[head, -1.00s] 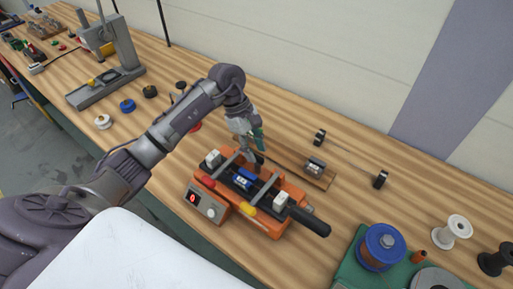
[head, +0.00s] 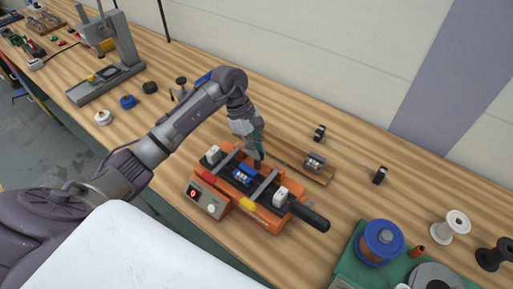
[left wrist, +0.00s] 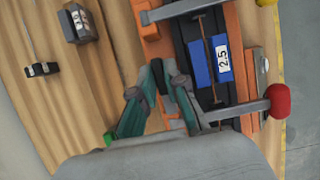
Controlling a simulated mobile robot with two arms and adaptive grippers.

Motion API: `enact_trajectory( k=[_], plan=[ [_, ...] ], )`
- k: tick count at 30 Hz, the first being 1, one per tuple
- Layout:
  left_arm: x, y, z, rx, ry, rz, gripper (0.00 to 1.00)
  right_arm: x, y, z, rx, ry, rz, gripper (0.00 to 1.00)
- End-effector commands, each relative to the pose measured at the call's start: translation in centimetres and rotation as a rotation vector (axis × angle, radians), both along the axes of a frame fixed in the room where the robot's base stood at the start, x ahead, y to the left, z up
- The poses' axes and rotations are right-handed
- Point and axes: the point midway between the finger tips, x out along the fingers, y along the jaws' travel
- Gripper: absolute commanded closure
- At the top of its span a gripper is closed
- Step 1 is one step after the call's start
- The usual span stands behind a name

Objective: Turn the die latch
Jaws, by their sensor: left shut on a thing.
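The orange strander unit (head: 270,222) stands on the bench, with a blue die block (head: 243,175) in its dark channel. The left wrist view shows the block (left wrist: 202,62) beside a white "2.5" label. Grey bars with a red knob (head: 208,177) and a yellow knob (head: 247,203) cross the channel; the red knob (left wrist: 277,98) also shows in the wrist view. My left gripper (head: 259,163) points down at the unit's back edge, shut on a small dark grey piece, apparently the die latch (left wrist: 183,84). The fingers (left wrist: 168,78) hide most of it. My right gripper is out of view.
A wooden strip with a small metal block (head: 315,161) lies behind the unit. A black handle (head: 310,217) sticks out at its right. A green base with a blue spool (head: 379,242) stands at the right front. A grey press (head: 105,80) stands far left.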

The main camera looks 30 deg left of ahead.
Motion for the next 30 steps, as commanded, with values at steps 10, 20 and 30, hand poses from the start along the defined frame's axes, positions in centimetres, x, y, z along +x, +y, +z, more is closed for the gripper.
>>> enact_trajectory(
  k=[10,20,30],
  plan=[
    [-0.1,0.2,-0.5,0.004,-0.002,0.139,1.00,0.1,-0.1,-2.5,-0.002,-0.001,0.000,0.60],
    [-0.2,0.1,-0.4,0.003,-0.005,0.433,1.00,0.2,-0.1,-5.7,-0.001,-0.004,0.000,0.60],
    [-0.3,-0.1,-0.4,0.001,-0.006,0.754,1.00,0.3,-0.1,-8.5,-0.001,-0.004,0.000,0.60]
  ],
)
